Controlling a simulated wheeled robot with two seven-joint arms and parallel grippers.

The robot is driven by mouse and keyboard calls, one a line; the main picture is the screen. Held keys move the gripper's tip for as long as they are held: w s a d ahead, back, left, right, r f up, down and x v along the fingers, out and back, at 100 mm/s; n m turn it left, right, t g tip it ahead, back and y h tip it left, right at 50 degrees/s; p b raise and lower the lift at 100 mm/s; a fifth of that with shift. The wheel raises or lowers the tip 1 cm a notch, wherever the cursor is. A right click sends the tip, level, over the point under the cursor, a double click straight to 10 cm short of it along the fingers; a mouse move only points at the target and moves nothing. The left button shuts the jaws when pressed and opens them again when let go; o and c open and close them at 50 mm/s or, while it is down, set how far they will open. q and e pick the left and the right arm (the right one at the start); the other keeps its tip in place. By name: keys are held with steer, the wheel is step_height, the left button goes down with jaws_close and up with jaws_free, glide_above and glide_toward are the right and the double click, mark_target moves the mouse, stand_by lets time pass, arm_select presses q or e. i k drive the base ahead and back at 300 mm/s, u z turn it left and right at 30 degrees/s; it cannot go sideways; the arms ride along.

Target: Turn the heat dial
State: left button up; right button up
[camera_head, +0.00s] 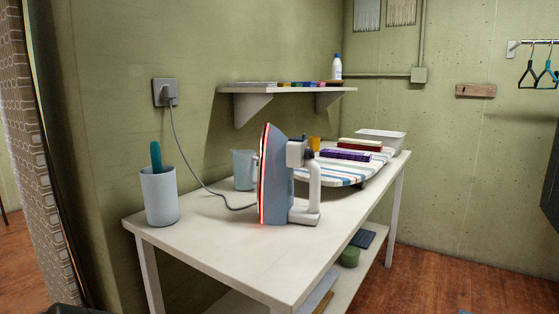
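A blue-grey iron (278,185) stands upright on its heel on the white table (205,240), its soleplate facing left. The soleplate's edge (263,180) shows red-orange. A white handle (314,190) is on its right side. A grey block (294,153) with a small dark part beside it sits near the top of the handle; I cannot tell whether this is the heat dial or how it is set. A grey cord (190,172) runs from the iron's area to a plug in the wall socket (164,92). Neither of my grippers is in view.
A light cup (160,198) with a teal item stands at the table's left end. A blue-grey jug (243,170) is behind the iron. A striped ironing board (345,171) with folded cloths lies to the right. A wall shelf (290,89) hangs above. The table's front left is clear.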

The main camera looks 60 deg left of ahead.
mark_target(309, 153)
steer(key=k, duration=0.4)
steer(key=u, duration=1.55)
steer(key=i, duration=0.5)
